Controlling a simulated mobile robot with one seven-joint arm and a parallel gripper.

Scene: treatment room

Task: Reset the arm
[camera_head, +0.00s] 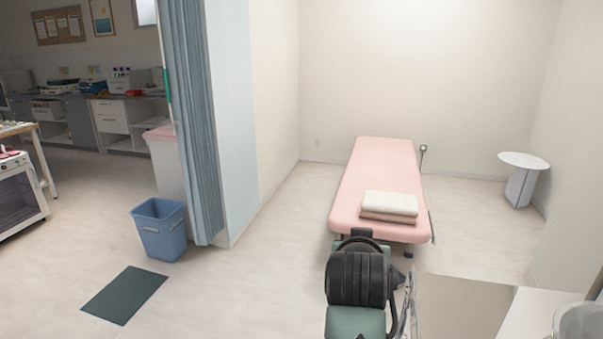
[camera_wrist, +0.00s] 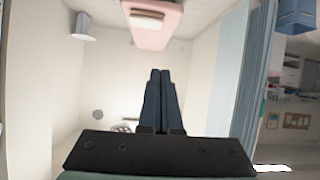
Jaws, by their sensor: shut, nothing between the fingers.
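My gripper (camera_wrist: 160,73) shows in the wrist view with its two dark fingers together and nothing between them. It is in free air, apart from the furniture. The wrist view is upside down, with the pink treatment bed (camera_wrist: 153,33) at its top. In the head view my dark and green arm rises at the bottom centre, in front of the near end of the bed (camera_head: 378,165). The gripper fingers cannot be made out in the head view.
Folded towels (camera_head: 389,205) lie on the bed. A white side table (camera_head: 523,160) stands at the right wall. A blue bin (camera_head: 160,228) stands by the blue curtain (camera_head: 193,120), near a dark mat (camera_head: 125,295). A pale surface (camera_head: 530,315) is close at the lower right.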

